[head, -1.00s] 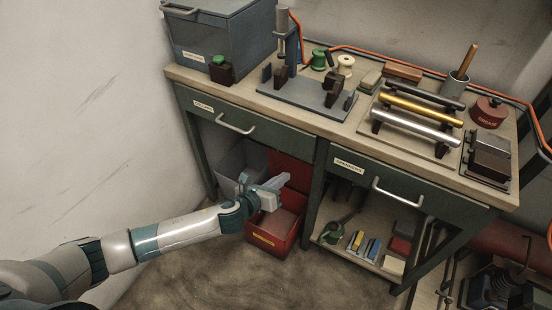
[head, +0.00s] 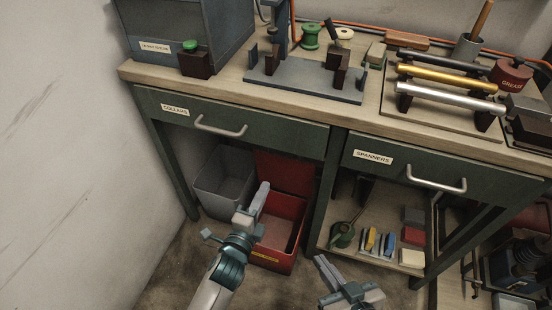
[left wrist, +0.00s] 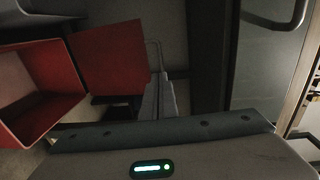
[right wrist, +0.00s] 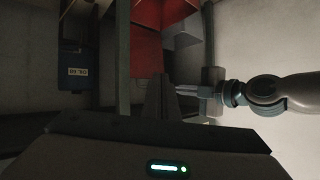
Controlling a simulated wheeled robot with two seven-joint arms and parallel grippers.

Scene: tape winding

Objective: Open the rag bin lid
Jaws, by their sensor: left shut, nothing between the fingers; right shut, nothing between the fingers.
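The red rag bin (head: 283,262) stands on the floor under the bench, with a yellow label on its front. Its red lid (head: 286,172) stands raised at the back, and the inside shows. The bin (left wrist: 40,95) and lid (left wrist: 110,55) also show in the left wrist view; red panels (right wrist: 146,52) show in the right wrist view. My left gripper (head: 262,188) is shut and empty, over the bin's left part in the head view; I cannot tell whether it touches. My right gripper (head: 320,260) is shut and empty, right of the bin and apart from it in the picture.
A grey open bin (head: 222,182) stands left of the red bin. Bench legs and a low shelf (head: 365,255) with a green oil can (head: 343,234) and small boxes lie to the right. The collars drawer (head: 230,122) is above. Open floor is in front.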

